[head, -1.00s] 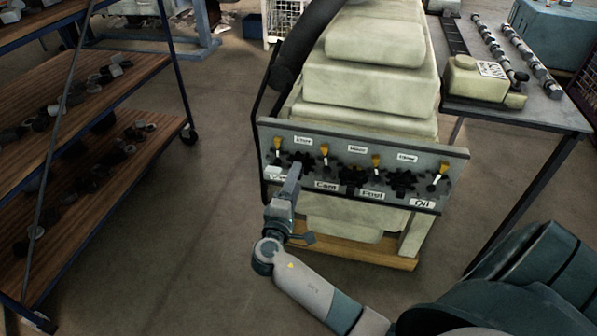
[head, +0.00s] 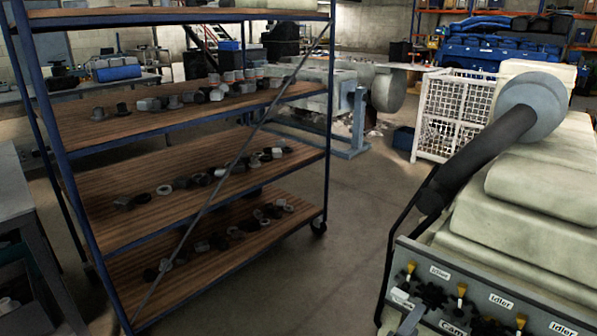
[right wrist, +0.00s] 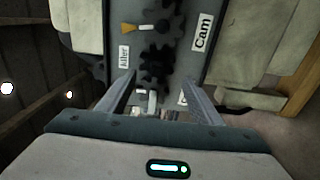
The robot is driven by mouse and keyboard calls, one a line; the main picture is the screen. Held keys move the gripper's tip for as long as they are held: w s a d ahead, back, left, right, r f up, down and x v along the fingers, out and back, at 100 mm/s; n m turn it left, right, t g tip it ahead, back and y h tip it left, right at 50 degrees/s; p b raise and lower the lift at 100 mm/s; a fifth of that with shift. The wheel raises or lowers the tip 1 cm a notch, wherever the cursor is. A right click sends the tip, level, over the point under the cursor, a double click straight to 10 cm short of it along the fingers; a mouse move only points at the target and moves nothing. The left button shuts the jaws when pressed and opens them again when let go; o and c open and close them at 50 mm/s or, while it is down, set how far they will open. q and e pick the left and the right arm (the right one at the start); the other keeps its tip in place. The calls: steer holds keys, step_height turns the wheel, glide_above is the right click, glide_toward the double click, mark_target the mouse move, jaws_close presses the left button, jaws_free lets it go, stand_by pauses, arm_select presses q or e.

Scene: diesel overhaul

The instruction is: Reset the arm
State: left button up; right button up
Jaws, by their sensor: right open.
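My right gripper (right wrist: 158,100) is open, its two fingers spread in front of the engine's gear panel (right wrist: 190,30). Between the fingers are black gears (right wrist: 156,65) and a small white piece of unclear kind. In the head view only a grey tip of the right gripper (head: 412,318) shows at the bottom edge, by the panel. The panel there carries yellow-topped levers (head: 461,290), "Idler" labels and black gears (head: 432,294). I cannot tell whether the fingers touch anything. My left gripper is not in view.
A wheeled rack (head: 150,132) with wooden shelves holds many small parts at left. The pale engine (head: 540,190) with a dark pipe (head: 480,155) fills the right. A white wire crate (head: 450,115) stands behind. Open floor (head: 340,240) lies between rack and engine.

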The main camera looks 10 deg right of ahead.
steer(key=s+a+f+g+y+p, duration=0.1)
steer(key=s+a+f+y, duration=0.15)
steer(key=f, duration=0.55)
steer(key=s+a+f+g+y+p, duration=0.1)
steer(key=s+a+f+y, duration=0.15)
steer(key=f, duration=0.65)
steer(key=s+a+f+g+y+p, duration=0.1)
steer(key=s+a+f+y, duration=0.2)
steer(key=f, duration=0.5)
arm_select(q)
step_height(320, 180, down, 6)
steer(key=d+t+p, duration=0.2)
steer(key=p, duration=0.1)
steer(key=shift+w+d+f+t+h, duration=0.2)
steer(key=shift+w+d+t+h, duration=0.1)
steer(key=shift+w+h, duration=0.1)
arm_select(e)
steer(key=s+a+f+m+g+y, duration=0.1)
steer(key=s+a+f+m+y, duration=0.2)
steer(key=s+f, duration=0.4)
steer(key=s+a+f+m+g+y, duration=0.2)
steer(key=s+f, duration=0.5)
steer(key=s, duration=0.8)
steer(key=shift+a+f+m+y, duration=0.25)
steer(key=shift+a+m+y, duration=0.25)
steer(key=shift+a+y, duration=0.55)
steer(key=shift+a+h, duration=0.1)
steer(key=shift+h, duration=0.15)
